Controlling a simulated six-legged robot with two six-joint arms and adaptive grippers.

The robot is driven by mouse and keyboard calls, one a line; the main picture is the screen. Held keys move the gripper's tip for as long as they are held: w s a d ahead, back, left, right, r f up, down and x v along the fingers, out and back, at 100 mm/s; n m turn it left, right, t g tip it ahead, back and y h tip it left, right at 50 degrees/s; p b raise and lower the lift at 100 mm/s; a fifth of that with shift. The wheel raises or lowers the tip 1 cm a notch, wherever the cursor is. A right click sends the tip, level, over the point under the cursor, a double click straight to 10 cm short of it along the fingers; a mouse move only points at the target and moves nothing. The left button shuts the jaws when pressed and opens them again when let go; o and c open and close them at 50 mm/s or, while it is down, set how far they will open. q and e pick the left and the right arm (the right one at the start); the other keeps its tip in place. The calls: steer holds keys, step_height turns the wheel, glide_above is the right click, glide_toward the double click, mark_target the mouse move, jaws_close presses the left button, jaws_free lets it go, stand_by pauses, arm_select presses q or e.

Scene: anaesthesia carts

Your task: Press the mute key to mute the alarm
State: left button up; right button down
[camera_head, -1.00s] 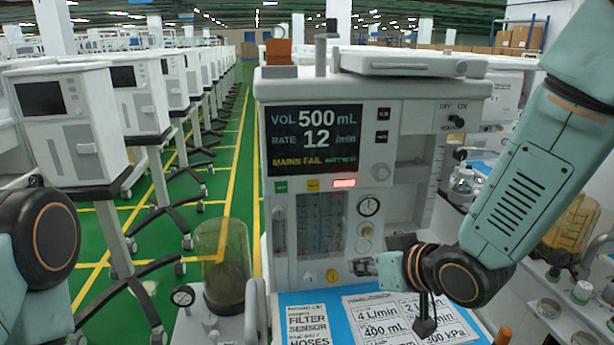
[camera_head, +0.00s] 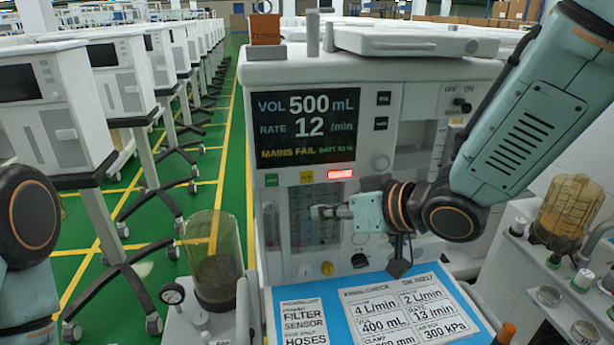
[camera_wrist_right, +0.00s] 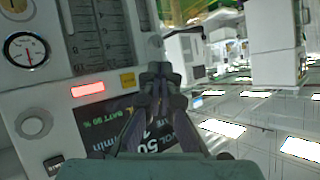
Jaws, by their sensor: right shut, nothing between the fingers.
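The anaesthesia machine (camera_head: 300,69) stands in front of me with a dark screen (camera_head: 308,128) reading VOL 500 mL, RATE 12 /min and MAINS FAIL. A red lamp (camera_head: 341,174) glows below the screen and also shows in the right wrist view (camera_wrist_right: 88,89). Two small black keys, an upper key (camera_head: 383,98) and a lower key (camera_head: 380,123), sit right of the screen; their lettering is too small to read surely, so I cannot tell which is mute. My right gripper (camera_head: 314,212) is shut and empty, below the lamp, before the flow tubes.
A blue board with printed cards (camera_head: 350,336) lies below the panel. A clear canister (camera_head: 213,245) stands at left, and a yellowish jar (camera_head: 570,207) at right. Rows of white carts (camera_head: 45,95) fill the left. A round knob (camera_head: 380,162) protrudes below the keys.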

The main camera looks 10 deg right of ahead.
mark_target(307, 177)
steer(key=w+p, duration=0.2)
steer(key=w, duration=0.6)
steer(key=shift+w, duration=0.35)
steer(key=shift+s+a+r, duration=0.1)
steer(key=shift+a, duration=0.15)
steer(key=shift+d, duration=0.15)
stand_by(0.4)
stand_by(0.3)
steer(key=shift+p, duration=0.3)
